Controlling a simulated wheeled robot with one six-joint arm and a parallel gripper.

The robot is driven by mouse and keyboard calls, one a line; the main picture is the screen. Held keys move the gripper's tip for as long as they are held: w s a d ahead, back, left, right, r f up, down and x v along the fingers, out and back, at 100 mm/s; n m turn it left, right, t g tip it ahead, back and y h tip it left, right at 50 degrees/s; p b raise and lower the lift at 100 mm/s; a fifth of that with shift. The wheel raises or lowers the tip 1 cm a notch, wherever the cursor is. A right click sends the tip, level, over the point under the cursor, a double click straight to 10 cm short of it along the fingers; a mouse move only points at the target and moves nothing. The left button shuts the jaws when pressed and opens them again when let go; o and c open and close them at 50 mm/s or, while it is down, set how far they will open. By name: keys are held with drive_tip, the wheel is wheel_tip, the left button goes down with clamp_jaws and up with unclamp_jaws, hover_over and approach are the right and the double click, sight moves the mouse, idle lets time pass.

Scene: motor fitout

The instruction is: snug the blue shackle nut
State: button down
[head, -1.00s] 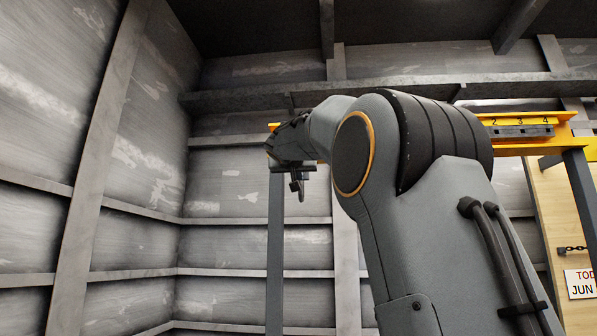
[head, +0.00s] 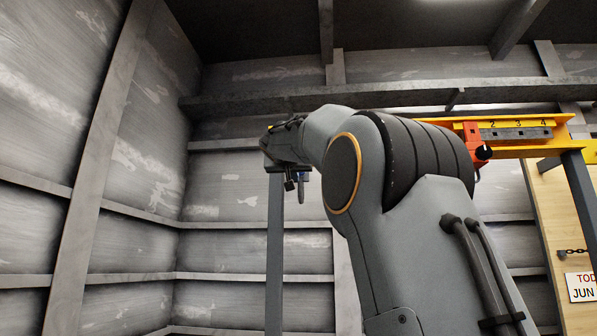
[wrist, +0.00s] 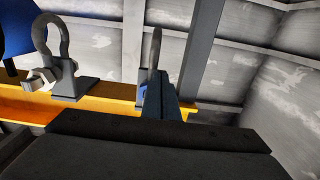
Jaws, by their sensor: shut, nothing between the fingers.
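In the wrist view, a small patch of blue, probably the blue shackle nut (wrist: 143,94), shows beside my fingers. It is mostly hidden by them. A grey shackle (wrist: 154,48) seen edge-on rises behind the fingertips. My gripper (wrist: 161,80) is shut and empty, its tips very close to the nut; I cannot tell whether they touch. In the head view, my gripper (head: 290,183) is small and far off, under the left end of the yellow beam (head: 420,123). A blue spot and a narrow hanging shackle (head: 301,189) show right beside it.
A second shackle (wrist: 42,35) with a pale nut (wrist: 38,80) stands left in the wrist view, near a large blue object (wrist: 15,28). A red fitting (head: 472,133) and a numbered strip (head: 515,133) sit on the beam. A grey post (head: 275,250) stands below its left end.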

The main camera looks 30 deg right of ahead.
idle(0.4)
drive_tip(key=b+v, duration=0.5)
drive_tip(key=v, duration=0.1)
drive_tip(key=shift+a+f, duration=0.2)
drive_tip(key=shift+f, duration=0.15)
drive_tip(key=shift+w, duration=0.1)
idle(0.3)
